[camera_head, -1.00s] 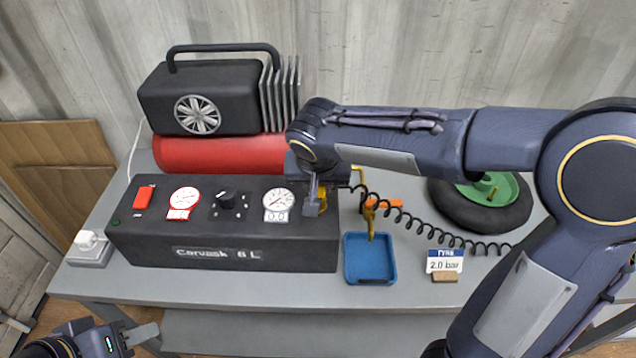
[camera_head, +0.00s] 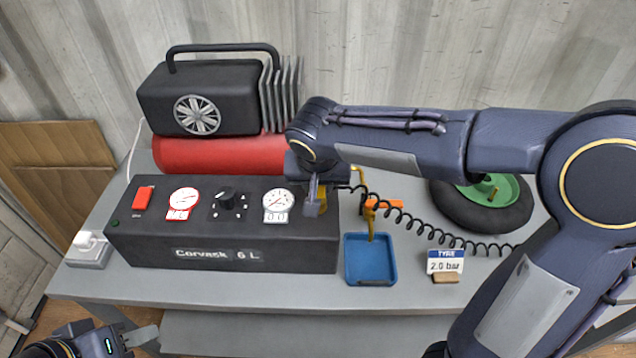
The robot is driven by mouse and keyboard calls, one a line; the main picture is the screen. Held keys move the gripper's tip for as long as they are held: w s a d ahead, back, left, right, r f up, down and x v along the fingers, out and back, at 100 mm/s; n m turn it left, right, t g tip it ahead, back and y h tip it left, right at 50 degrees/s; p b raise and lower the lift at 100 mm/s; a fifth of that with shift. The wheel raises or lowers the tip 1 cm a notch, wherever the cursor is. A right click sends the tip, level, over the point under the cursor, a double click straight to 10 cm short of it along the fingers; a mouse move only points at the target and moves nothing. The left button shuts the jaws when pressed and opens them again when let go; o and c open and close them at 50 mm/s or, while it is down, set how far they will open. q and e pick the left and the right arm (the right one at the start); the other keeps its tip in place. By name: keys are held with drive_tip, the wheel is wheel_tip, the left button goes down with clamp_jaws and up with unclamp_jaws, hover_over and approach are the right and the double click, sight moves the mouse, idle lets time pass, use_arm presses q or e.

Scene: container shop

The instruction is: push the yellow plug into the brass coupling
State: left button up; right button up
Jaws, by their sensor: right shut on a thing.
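My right gripper (camera_head: 314,202) points down at the right end of the black compressor box (camera_head: 222,256), shut on what appears to be the yellow plug (camera_head: 322,208). Only a small yellow-brown patch of it shows beside the fingers. The black coiled hose (camera_head: 425,230) runs right from behind this gripper. A brass-coloured bent pipe (camera_head: 358,177) shows just right of the wrist. The brass coupling cannot be made out clearly; the wrist and fingers cover this area, so I cannot tell whether plug and coupling touch. My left gripper (camera_head: 140,337) is low at the left, apart from the bench; its opening is unclear.
A red tank (camera_head: 215,155) and black motor housing (camera_head: 200,97) stand behind the box. My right arm spans above the bench's right side.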

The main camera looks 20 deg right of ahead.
drive_tip(key=shift+f+b, duration=0.6)
drive_tip(key=o, duration=1)
drive_tip(key=v, duration=0.8)
drive_tip(key=shift+d+f, duration=0.1)
drive_tip(key=s+d+f+y, duration=0.1)
drive_tip(key=s+d+f, duration=0.1)
drive_tip(key=s, duration=0.4)
drive_tip(key=s+d+f+n+t+y, duration=0.1)
drive_tip(key=s+d+f+y, duration=0.1)
drive_tip(key=s, duration=0.4)
drive_tip(key=s+d+f+y, duration=0.2)
drive_tip(key=s+d+f, duration=0.2)
drive_tip(key=s, duration=0.3)
drive_tip(key=shift+f+n, duration=0.1)
drive_tip(key=shift+n, duration=0.2)
